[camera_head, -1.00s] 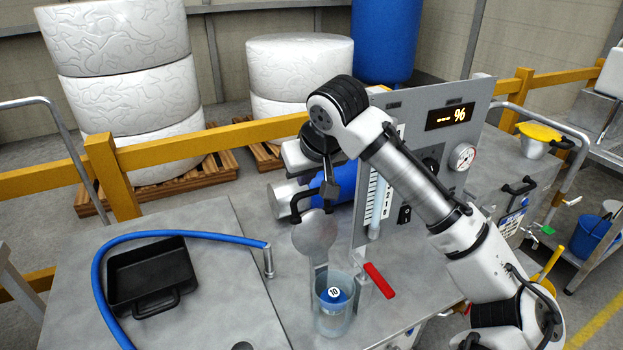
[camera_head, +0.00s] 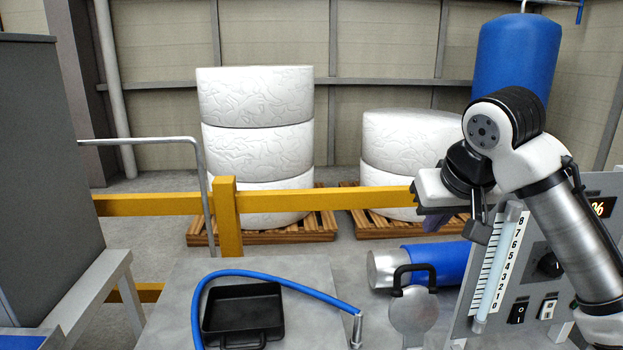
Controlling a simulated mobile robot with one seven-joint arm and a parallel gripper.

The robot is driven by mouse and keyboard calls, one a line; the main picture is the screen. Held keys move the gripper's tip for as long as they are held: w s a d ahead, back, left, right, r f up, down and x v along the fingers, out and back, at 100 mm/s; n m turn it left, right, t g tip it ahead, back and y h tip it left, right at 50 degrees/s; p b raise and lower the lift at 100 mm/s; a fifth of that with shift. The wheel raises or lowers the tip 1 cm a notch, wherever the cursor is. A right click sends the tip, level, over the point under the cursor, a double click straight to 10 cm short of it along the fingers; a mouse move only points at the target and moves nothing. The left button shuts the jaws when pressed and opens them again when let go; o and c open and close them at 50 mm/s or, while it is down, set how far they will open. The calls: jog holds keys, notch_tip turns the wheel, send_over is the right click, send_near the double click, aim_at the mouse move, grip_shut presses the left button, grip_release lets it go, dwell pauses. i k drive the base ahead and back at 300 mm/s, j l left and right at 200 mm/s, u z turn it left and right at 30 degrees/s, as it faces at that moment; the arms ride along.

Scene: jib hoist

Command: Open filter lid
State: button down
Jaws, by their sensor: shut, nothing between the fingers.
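The filter lid (camera_head: 414,310) is a round grey metal disc. It stands tilted up, its face toward the camera, with a black bar handle (camera_head: 415,269) at its top. The clear vessel below it lies outside the present view. My gripper (camera_head: 480,236) points down, above and to the right of the lid's handle. Its fingers are dark, small in the picture, shut and empty. A gap shows between them and the handle.
A panel with a scale tube (camera_head: 499,265) and switches stands close right of my gripper. A blue cylinder (camera_head: 440,262) lies behind the lid. A black pan (camera_head: 243,312) and blue hose (camera_head: 270,274) lie on the bench left. A yellow rail (camera_head: 330,198) runs behind.

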aim_at(414, 310)
jog(key=k, duration=0.9)
